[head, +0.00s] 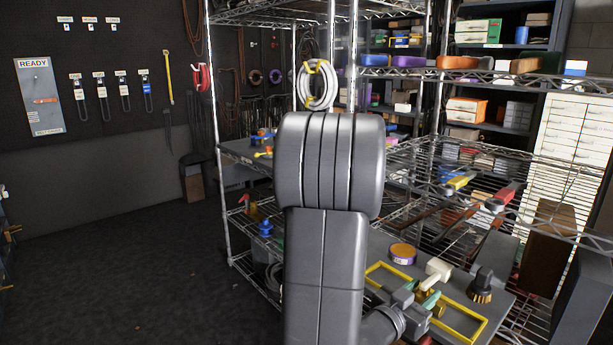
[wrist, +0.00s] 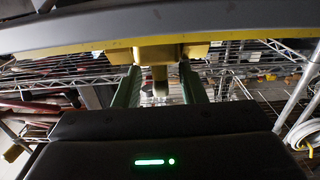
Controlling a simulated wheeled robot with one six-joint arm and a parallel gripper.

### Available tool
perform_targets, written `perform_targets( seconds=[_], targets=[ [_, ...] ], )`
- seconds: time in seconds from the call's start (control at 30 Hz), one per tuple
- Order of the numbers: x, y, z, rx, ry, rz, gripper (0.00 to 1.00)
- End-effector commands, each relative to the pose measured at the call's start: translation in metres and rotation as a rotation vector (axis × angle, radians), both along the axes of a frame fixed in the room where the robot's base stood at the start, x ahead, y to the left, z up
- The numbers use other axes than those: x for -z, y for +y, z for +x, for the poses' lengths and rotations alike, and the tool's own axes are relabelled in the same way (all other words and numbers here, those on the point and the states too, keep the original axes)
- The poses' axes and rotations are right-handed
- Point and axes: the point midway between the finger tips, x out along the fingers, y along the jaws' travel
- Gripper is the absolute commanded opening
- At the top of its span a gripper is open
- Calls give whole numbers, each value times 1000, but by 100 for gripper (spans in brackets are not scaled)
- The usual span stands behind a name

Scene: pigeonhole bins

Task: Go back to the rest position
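My gripper (head: 431,291) is at the lower right of the head view, low over a grey board with a yellow outline. In the wrist view, my gripper's two green fingers (wrist: 160,88) stand apart. The narrow stem of a brass-yellow fitting (wrist: 160,75) shows between them with visible gaps on both sides, so the gripper looks open. I cannot tell whether a finger touches the fitting. In the head view the fitting is partly hidden by the fingers. My arm covers the middle of the head view and hides part of the shelving.
The grey board (head: 384,249) lies on a wire rack shelf. A round purple-and-orange tape roll (head: 402,254), a cream-coloured piece (head: 438,268) and a dark brush (head: 481,287) sit close to my gripper. Rack posts (head: 222,150) stand near my arm. The floor (head: 130,270) at left is clear.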

Motion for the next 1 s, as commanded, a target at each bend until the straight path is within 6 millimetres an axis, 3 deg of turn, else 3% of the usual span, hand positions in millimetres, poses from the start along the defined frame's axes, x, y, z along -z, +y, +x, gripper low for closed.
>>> perform_targets(
  seconds=[0.2, 0.4, 0.77, 1.0],
  targets=[
    [0, -24, 19, 2, -1, 1, 37],
    [0, -33, 26, 1, -1, 1, 37],
    [0, -32, 26, -1, -1, 1, 37],
    [1, -13, 12, -3, -1, 1, 37]
  ],
)
